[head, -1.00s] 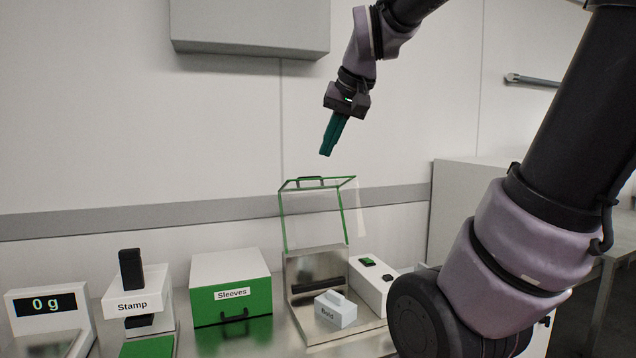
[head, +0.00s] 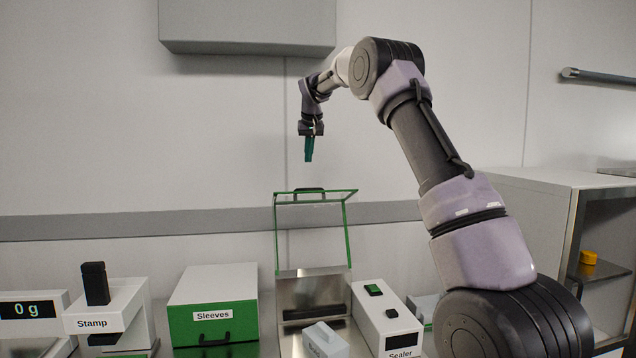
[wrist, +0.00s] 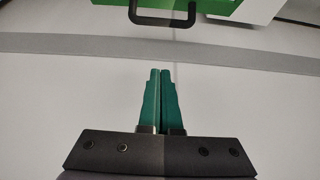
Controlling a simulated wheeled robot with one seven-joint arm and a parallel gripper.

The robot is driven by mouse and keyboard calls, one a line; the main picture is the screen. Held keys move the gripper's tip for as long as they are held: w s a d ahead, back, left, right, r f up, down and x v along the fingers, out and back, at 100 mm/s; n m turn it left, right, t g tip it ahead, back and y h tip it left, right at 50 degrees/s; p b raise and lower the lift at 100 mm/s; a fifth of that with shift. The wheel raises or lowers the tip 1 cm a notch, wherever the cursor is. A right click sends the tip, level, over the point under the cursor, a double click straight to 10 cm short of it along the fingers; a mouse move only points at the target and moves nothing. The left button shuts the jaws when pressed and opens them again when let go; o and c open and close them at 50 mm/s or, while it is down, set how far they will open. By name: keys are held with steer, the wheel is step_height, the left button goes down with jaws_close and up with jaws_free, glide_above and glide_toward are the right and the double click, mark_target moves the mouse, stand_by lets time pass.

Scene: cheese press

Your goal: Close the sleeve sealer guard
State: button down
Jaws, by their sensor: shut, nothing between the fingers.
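The sleeve sealer guard (head: 348,242) is a clear panel in a green frame. It stands raised above the sealer base (head: 312,292), with a dark handle (head: 309,190) on its top edge. The sealer's white control box (head: 386,318), labelled Sealer, has a green switch and stands to the right. My gripper (head: 308,160) has teal fingers. It is shut and empty, pointing down above the guard's top edge and apart from it. The fingers also show in the wrist view (wrist: 161,75), with a dark handle on a green edge ahead of them.
A grey-white block (head: 325,340) sits at the sealer's front. The green Sleeves box (head: 213,312), the Stamp unit (head: 105,312) and a scale reading 0 g (head: 32,308) stand to the left. A grey wall box (head: 246,25) hangs above. An open-fronted cabinet (head: 570,205) is at right.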

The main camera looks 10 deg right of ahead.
steer(key=x, duration=1.1)
steer(key=shift+s, duration=1.95)
